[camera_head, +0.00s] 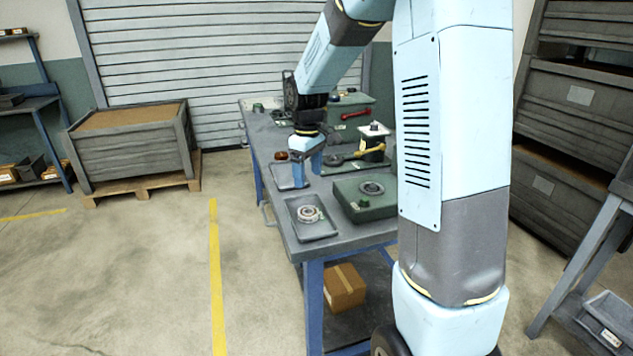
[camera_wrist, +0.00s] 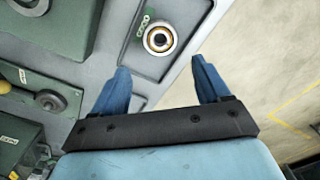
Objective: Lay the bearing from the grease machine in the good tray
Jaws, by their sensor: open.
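A silver bearing (camera_head: 309,214) lies flat in the near grey tray (camera_head: 325,232) at the table's front left corner.
A second grey tray (camera_head: 284,178) lies partly behind my fingers. Further back are a yellow-handled tool (camera_head: 370,151), a red-handled part (camera_head: 355,115) and other green fixtures. A wooden-pallet crate (camera_head: 135,150) stands on the floor at left. The floor left of the table is clear.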

